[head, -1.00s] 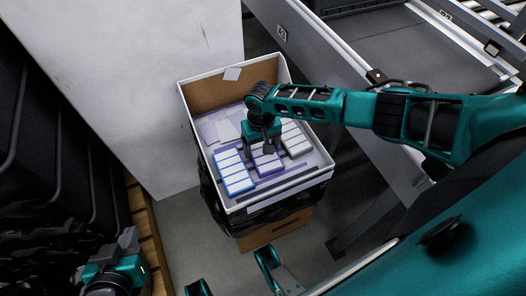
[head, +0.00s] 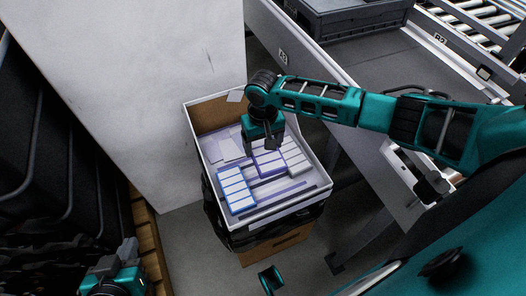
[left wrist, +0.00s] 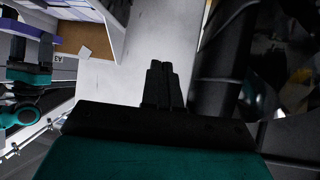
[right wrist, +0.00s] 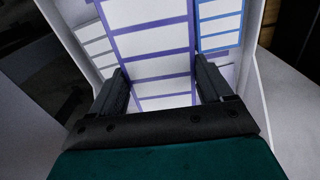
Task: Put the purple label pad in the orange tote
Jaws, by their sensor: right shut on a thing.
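The purple label pad (head: 268,163), a pale block with purple edges, is in my right gripper (head: 264,143) above the inside of a white-walled box. In the right wrist view the pad (right wrist: 148,68) sits between the two fingers (right wrist: 165,90), which are shut on its sides. It appears raised a little above the other pads. My left gripper (head: 118,262) is low at the left in the head view. In the left wrist view its fingers (left wrist: 160,82) are together with nothing between them. I cannot make out an orange tote in any view.
The white-walled box (head: 280,212) also holds a blue-edged pad (head: 236,190), a grey-white pad (head: 296,160) and loose pale sheets (head: 228,148). A pale wall panel (head: 130,90) stands left of it. A grey conveyor frame (head: 370,62) is at the right.

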